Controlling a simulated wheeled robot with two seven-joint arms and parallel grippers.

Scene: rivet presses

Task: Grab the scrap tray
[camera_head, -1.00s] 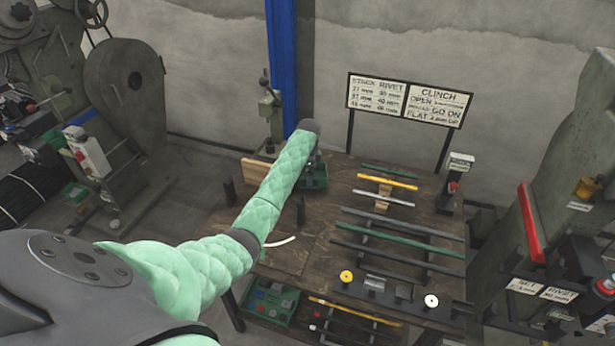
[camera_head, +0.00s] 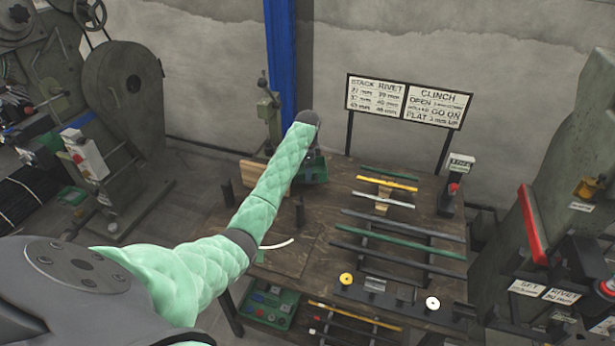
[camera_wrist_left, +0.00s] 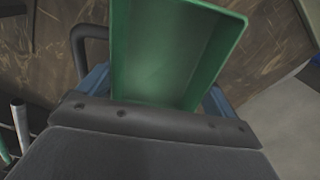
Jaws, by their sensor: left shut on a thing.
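The scrap tray is a small green open tray (camera_head: 316,170) at the back left of the work table in the head view. It fills the upper middle of the left wrist view (camera_wrist_left: 178,50) and looks empty where I see inside. My left gripper (camera_wrist_left: 155,105) is shut on the near edge of the tray. In the head view this gripper is mostly hidden behind my left wrist. I cannot tell for certain how high the tray is above the wooden top. My right gripper is not in view.
The wooden table (camera_head: 285,252) carries racks of coloured strips (camera_head: 390,235) to the right. A green bin (camera_head: 268,305) sits on a lower shelf. A sign (camera_head: 408,100) and a blue post (camera_head: 281,60) stand behind. Press machines flank both sides.

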